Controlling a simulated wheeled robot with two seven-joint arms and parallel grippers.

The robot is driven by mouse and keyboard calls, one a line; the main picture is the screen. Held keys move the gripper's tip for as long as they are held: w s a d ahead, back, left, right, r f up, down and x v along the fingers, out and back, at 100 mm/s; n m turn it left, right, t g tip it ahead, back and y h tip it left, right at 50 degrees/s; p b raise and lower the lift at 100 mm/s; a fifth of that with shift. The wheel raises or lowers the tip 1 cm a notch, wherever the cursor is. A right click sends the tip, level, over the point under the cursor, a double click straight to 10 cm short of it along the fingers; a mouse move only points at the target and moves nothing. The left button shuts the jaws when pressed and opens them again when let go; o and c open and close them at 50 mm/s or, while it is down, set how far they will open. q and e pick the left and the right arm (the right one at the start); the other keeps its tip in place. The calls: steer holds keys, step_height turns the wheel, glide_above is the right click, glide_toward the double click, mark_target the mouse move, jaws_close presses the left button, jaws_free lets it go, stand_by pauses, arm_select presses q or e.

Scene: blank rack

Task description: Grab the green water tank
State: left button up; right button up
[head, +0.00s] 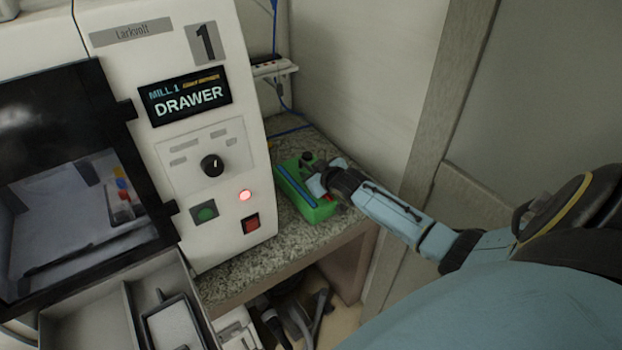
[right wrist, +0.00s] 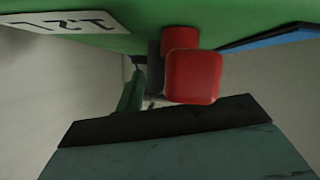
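The green water tank (head: 318,212) stands on the speckled counter, just right of the white machine. It has a blue strip and a dark cap on top. My right gripper (head: 318,180) is at the tank's top right side, over part of it. In the right wrist view the tank's green body (right wrist: 115,42) fills the top, with an upside-down white label and a red tap (right wrist: 193,76) close to the camera. A dark finger pad of mine lies below the tap. Whether the fingers press on anything is hidden. My left gripper is out of view.
The white machine (head: 215,130), marked 1, with a knob and lit red lamp, stands close left of the tank. The speckled counter (head: 240,275) ends in front of the tank. A wall and wooden post (head: 445,90) stand behind and to the right. An open grey drawer (head: 95,320) is at lower left.

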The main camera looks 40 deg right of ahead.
steer(key=shift+w+f, duration=0.2)
steer(key=shift+w, duration=0.2)
jaws_close()
stand_by(1.1)
steer(key=shift+w+r, duration=0.1)
steer(key=shift+r, duration=0.15)
